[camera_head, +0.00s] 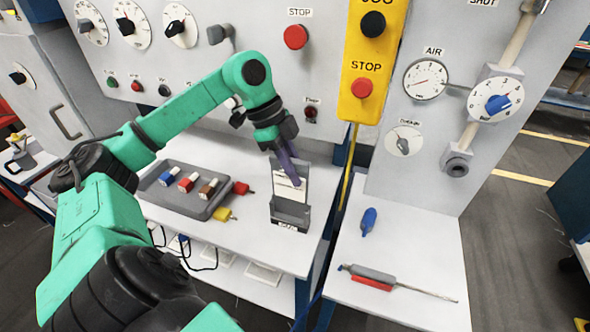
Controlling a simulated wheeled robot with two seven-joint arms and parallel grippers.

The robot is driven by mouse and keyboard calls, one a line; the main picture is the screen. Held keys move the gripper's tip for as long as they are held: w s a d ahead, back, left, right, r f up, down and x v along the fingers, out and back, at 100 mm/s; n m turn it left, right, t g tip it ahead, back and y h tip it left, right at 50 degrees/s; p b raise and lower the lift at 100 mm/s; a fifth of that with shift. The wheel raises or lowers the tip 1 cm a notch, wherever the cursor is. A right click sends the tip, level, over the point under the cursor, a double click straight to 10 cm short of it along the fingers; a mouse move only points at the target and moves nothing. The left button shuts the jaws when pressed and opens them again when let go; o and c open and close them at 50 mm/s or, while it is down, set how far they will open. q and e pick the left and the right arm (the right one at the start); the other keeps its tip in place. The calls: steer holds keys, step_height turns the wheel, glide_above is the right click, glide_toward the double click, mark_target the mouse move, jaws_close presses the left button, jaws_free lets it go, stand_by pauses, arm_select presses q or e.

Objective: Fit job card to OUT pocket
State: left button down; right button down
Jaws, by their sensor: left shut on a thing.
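My left gripper (294,181) reaches down from the upper left to the dark grey pocket (291,214) on the white table. It is shut on the white job card (286,194), gripping near its upper part. The card stands roughly upright at the pocket, against its grey back plate. Its lower edge is hidden by the pocket front, so I cannot tell how deep it sits. The small label on the pocket's base is too small to read. My right gripper is not in view.
A grey tray (163,198) with several small coloured blocks lies left of the pocket. A yellow piece (223,214) lies beside it. The panel with a yellow STOP box (372,58) rises behind. A blue-tipped tool (368,221) and a grey-handled tool (372,273) lie on the right table.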

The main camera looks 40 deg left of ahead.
mark_target(301, 203)
arm_select(q)
steer(key=shift+f+b, duration=0.85)
steer(key=shift+f, duration=0.2)
steer(key=shift+s+f, duration=0.1)
steer(key=shift+f+b, duration=2.05)
steer(key=shift+f, duration=0.05)
steer(key=c, duration=0.7)
jaws_free()
steer(key=shift+c, duration=0.2)
steer(key=p+v, duration=0.5)
steer(key=v, duration=0.9)
steer(key=shift+r+p, duration=0.3)
